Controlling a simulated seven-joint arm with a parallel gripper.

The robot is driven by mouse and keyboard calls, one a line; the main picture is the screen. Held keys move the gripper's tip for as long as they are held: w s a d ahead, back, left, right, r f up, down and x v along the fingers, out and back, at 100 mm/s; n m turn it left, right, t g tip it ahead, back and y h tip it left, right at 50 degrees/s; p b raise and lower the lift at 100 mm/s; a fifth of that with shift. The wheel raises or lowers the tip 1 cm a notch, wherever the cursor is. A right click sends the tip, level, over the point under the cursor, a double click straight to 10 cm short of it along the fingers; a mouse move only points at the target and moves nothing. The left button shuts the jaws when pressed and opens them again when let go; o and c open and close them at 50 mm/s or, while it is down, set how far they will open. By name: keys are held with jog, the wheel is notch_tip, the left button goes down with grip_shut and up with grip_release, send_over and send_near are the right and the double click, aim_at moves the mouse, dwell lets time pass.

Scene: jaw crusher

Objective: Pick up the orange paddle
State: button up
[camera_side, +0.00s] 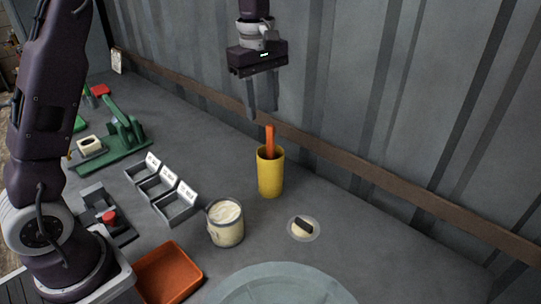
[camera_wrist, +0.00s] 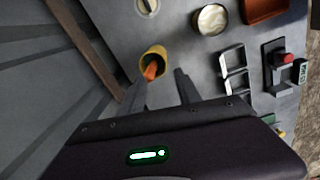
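The orange paddle (camera_side: 270,141) stands upright in a yellow cup (camera_side: 270,174), with its top end sticking out above the rim. Its lower part is hidden inside the cup. In the wrist view the paddle (camera_wrist: 151,70) shows inside the mouth of the yellow cup (camera_wrist: 143,82). My gripper (camera_side: 263,112) is above the cup with its fingers pointing down. The fingers are apart with nothing between them. In the wrist view the fingertips (camera_wrist: 163,75) reach toward the cup, on either side of it.
A jar of pale powder (camera_side: 225,224) stands left of the cup. A small dish with a brush (camera_side: 302,229) lies to its right. Labelled trays (camera_side: 160,187), an orange tray (camera_side: 168,274) and a large round dish (camera_side: 281,286) are nearby. A corrugated wall (camera_side: 400,100) rises close behind.

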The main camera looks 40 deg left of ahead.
aim_at(270, 140)
jog(key=w+f+n, duration=0.1)
jog(key=w+f, duration=0.1)
jog(key=f, duration=0.1)
jog(key=w+f+n, duration=0.1)
jog(key=f, duration=0.1)
jog(key=shift+w+a+f+n+g, duration=0.1)
jog(key=shift+w+a+n+g, duration=0.2)
jog(key=shift+w+g, duration=0.1)
notch_tip(270, 140, down, 6)
jog(key=shift+s+a+f, duration=0.1)
jog(key=shift+s+f, duration=0.05)
jog(key=shift+f, duration=0.05)
grip_shut()
